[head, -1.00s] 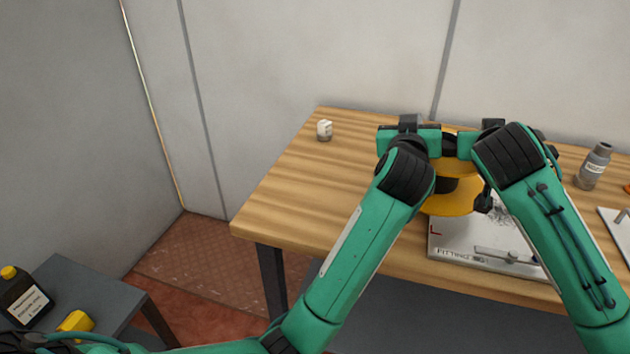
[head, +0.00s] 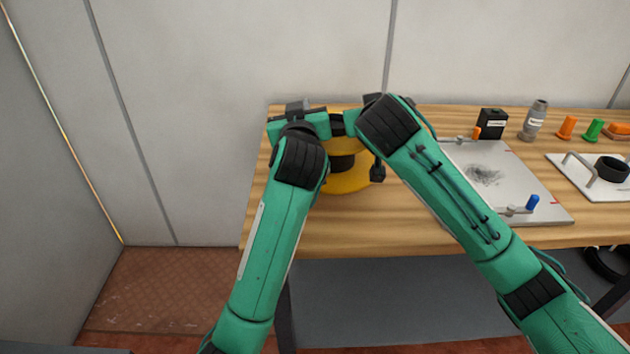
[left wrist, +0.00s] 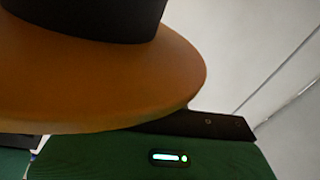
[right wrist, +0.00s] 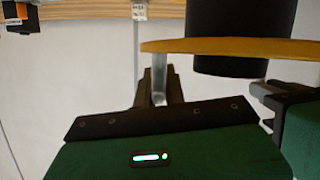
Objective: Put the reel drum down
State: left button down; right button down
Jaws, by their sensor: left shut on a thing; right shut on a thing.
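The reel drum (head: 347,184) has yellow-orange round flanges and a black core. In the head view it is upright over the bare left end of the wooden table (head: 400,240), partly hidden by my arms. I cannot tell whether its lower flange touches the wood. My left gripper (head: 322,124) and right gripper (head: 358,122) are both shut on the drum from opposite sides near its upper flange. A flange fills much of the left wrist view (left wrist: 110,80). A flange edge and the core show in the right wrist view (right wrist: 220,46).
A grey fitting plate (head: 530,190) with a blue-handled clamp lies right of the drum, partly behind my right arm. A black box (head: 492,124), grey bottle (head: 535,120), orange and green pieces and a second plate (head: 570,172) with a black ring stand farther right.

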aim_at(366, 162)
pick_arm(q)
jog(key=shift+d+r, duration=0.1)
jog(key=shift+r, duration=0.1)
pick_arm(e)
jog(key=shift+d, duration=0.15)
jog(key=shift+f, duration=0.15)
